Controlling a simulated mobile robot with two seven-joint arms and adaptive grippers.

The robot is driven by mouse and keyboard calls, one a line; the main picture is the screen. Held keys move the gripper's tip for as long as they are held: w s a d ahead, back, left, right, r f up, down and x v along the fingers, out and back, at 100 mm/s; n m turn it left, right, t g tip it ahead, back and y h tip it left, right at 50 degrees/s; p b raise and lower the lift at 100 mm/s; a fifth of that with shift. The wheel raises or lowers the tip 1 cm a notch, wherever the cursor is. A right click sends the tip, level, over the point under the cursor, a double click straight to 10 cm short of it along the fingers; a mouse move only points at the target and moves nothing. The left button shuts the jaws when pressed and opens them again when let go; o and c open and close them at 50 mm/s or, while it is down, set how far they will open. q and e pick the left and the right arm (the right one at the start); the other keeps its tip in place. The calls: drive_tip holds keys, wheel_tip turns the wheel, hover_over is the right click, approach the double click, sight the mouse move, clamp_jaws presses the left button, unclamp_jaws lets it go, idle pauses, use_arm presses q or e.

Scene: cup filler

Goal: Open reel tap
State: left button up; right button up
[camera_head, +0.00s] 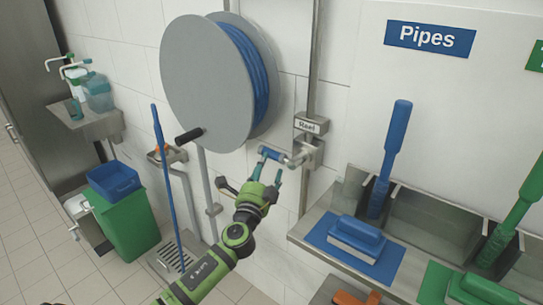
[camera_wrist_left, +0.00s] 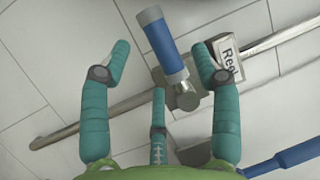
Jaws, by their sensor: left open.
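The reel tap has a blue handle (camera_head: 271,153) on a metal pipe fitting on the wall, below a box labelled "Reel" (camera_head: 310,125). My left gripper (camera_head: 253,178) is just below and in front of the tap, its fingers open and pointing at it. In the left wrist view the blue handle (camera_wrist_left: 163,45) lies between the two outer fingers of the gripper (camera_wrist_left: 160,48), with no clear contact. The third finger is below the handle, near the metal valve body (camera_wrist_left: 185,95). The "Reel" box (camera_wrist_left: 229,57) is just right of the right-hand finger. My right gripper is not in view.
A large grey hose reel (camera_head: 205,85) with blue hose and a black crank handle (camera_head: 189,135) is above left. A blue pole (camera_head: 161,170) stands left of my arm. Steel bins with brushes and a shelf edge (camera_head: 335,255) are at right.

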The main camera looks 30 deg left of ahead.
sight(272, 156)
use_arm(q)
drive_tip(key=x, duration=0.6)
drive_tip(key=shift+f, duration=0.15)
clamp_jaws()
